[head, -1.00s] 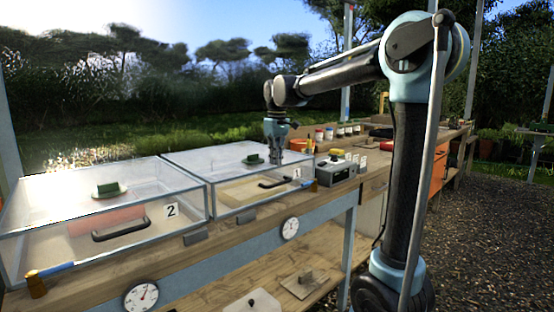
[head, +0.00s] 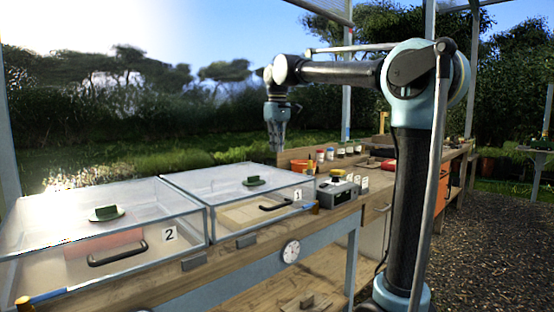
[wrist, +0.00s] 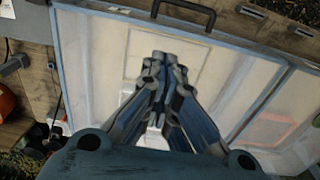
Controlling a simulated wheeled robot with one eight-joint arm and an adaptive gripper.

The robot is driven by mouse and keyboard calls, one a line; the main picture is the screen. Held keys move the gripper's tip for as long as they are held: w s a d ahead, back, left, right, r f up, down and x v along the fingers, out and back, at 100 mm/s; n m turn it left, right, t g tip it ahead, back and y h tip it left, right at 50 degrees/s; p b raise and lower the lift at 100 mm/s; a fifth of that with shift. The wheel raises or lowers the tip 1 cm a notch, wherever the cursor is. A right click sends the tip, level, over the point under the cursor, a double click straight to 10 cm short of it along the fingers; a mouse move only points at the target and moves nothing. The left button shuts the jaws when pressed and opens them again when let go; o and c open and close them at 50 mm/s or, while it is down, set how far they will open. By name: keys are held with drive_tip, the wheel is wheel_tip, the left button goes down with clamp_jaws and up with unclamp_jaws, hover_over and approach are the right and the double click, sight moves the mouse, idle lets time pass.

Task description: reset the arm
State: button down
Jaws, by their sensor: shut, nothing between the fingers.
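My gripper (head: 277,143) points down in the head view, raised above and behind the far end of box 1. In the wrist view my gripper (wrist: 160,70) has its fingers together, with nothing between them. Below the fingers in the wrist view is a clear-lidded box (wrist: 110,45) with a dark handle. My arm reaches out level from its column at the right of the head view.
Two glass-lidded boxes, box 2 (head: 140,243) and box 1 (head: 240,215), stand on the wooden bench, each with a green block on its lid. A grey device (head: 337,194) and several jars (head: 330,154) stand further right. The air around my gripper is free.

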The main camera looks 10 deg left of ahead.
drive_tip(key=s+d+f+m, duration=0.2)
drive_tip(key=s+d+f, duration=0.25)
drive_tip(key=d, duration=0.25)
drive_tip(key=s+d+f+m+t, duration=0.1)
drive_tip(key=s+d+f, duration=0.2)
drive_tip(key=d+f, duration=0.25)
drive_tip(key=s+d+f+m, duration=0.2)
drive_tip(key=s+d+f, duration=0.2)
drive_tip(key=d, duration=0.3)
drive_tip(key=s+d+f+m, duration=0.2)
drive_tip(key=s+d+f, duration=0.3)
drive_tip(key=s+f, duration=0.3)
drive_tip(key=s+d+f+m, duration=0.2)
drive_tip(key=s+d+f, duration=0.4)
drive_tip(key=f, duration=0.9)
drive_tip(key=shift+s+f+m+t, duration=0.2)
drive_tip(key=shift+s+m+t, duration=0.15)
drive_tip(key=shift+s, duration=0.75)
drive_tip(key=shift+a, duration=0.1)
